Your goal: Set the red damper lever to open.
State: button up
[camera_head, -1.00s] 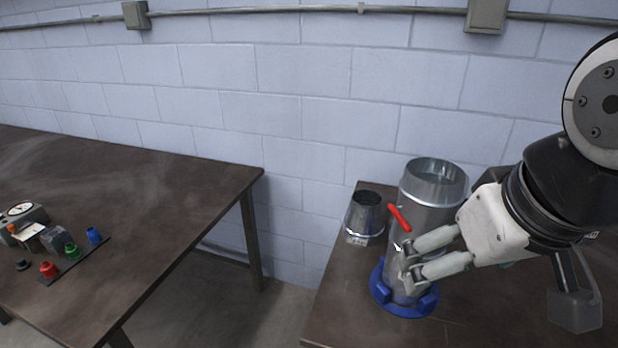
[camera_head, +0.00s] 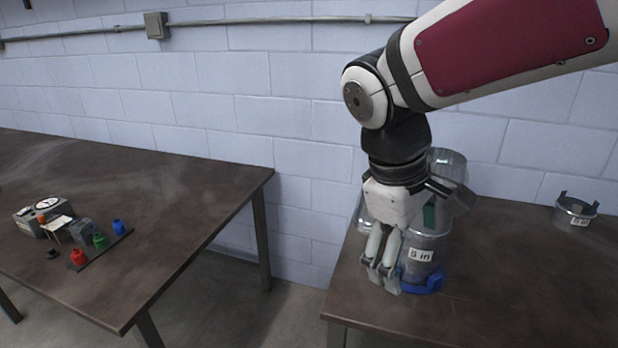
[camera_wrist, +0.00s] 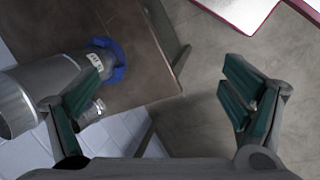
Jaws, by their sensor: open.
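The metal duct (camera_head: 428,238) stands upright in a blue ring base (camera_head: 428,281) on the right table, with a "5 in" label facing me. It also shows in the wrist view (camera_wrist: 50,82) at the left, with its blue base (camera_wrist: 116,62). The red damper lever shows in neither view now; my gripper and wrist cover part of the duct. My gripper (camera_head: 379,278) points down in front of the duct's left side, and its fingertips overlap the left of the base in the picture. In the wrist view my fingers (camera_wrist: 162,88) are wide apart with nothing between them.
A short "5 in" collar (camera_head: 575,213) stands at the right of the right table (camera_head: 520,290). Another metal fitting is mostly hidden behind my gripper. The left table (camera_head: 150,200) holds a gauge box (camera_head: 42,212) and coloured knobs (camera_head: 99,241). A floor gap separates the tables.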

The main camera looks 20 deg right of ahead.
jog(key=w+f+n+g+h+b, duration=0.1)
jog(key=w+f+n+h+b, duration=0.15)
jog(key=w+n+h, duration=0.65)
jog(key=w+f+n+h+b, duration=0.1)
jog(key=w+f+n+h, duration=0.3)
jog(key=w, duration=0.9)
jog(key=s+d+m+h+p, duration=0.1)
jog(key=d, duration=1.2)
jog(key=shift+s+d+r+p, duration=0.15)
jog(key=shift+d+r+p, duration=0.05)
jog(key=shift+p, duration=0.2)
jog(key=shift+c, duration=0.2)
jog(key=c, duration=1.6)
jog(key=shift+c, duration=0.2)
